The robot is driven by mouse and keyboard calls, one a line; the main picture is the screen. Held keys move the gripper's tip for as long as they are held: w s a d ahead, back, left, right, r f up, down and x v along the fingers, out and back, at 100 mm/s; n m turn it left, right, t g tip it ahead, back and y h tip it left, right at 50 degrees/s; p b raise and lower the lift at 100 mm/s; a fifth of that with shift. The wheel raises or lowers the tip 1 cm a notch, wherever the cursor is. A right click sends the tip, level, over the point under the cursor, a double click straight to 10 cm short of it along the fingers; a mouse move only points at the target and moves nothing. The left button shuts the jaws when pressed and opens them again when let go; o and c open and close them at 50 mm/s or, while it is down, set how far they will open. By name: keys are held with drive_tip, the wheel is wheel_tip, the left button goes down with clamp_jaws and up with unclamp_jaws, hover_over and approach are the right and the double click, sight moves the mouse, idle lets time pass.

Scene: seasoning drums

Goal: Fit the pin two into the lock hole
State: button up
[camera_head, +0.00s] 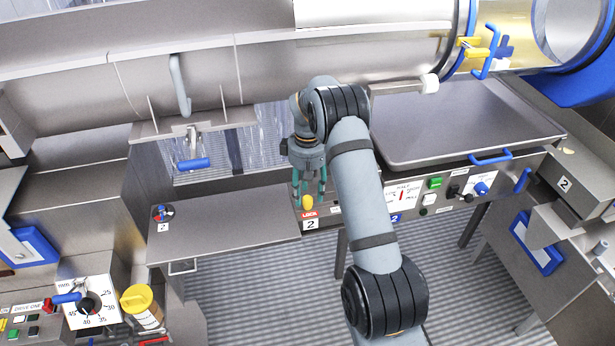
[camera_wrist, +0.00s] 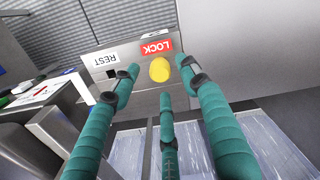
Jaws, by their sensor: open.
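The yellow round-headed pin (camera_head: 308,202) is at the front edge of the steel panel, by the red LOCK label and a plate marked 2. In the wrist view the pin (camera_wrist: 159,69) sits right beside the LOCK label (camera_wrist: 157,46); its head covers the spot, so the lock hole is hidden and its depth cannot be told. A dark square hole (camera_wrist: 111,73) by the REST label is empty. My gripper (camera_head: 308,192) has teal fingers pointing down at the pin. In the wrist view the fingers (camera_wrist: 158,84) are spread, with clear space between them and the pin.
A flat steel shelf (camera_head: 225,228) extends left of the pin. A control panel (camera_head: 440,195) with buttons and a blue-handled lid (camera_head: 450,120) lies to the right. A large steel drum (camera_head: 380,50) is above. A yellow-lidded container (camera_head: 137,298) stands lower left.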

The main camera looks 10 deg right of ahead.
sight(307, 198)
wheel_tip(307, 198, up, 8)
drive_tip(key=shift+r, duration=0.2)
idle(0.4)
wheel_tip(307, 198, down, 12)
drive_tip(key=shift+f, duration=0.15)
drive_tip(key=shift+s+r+p, duration=0.1)
drive_tip(key=shift+r+p, duration=0.4)
drive_tip(key=shift+r, duration=0.2)
idle(0.4)
idle(0.8)
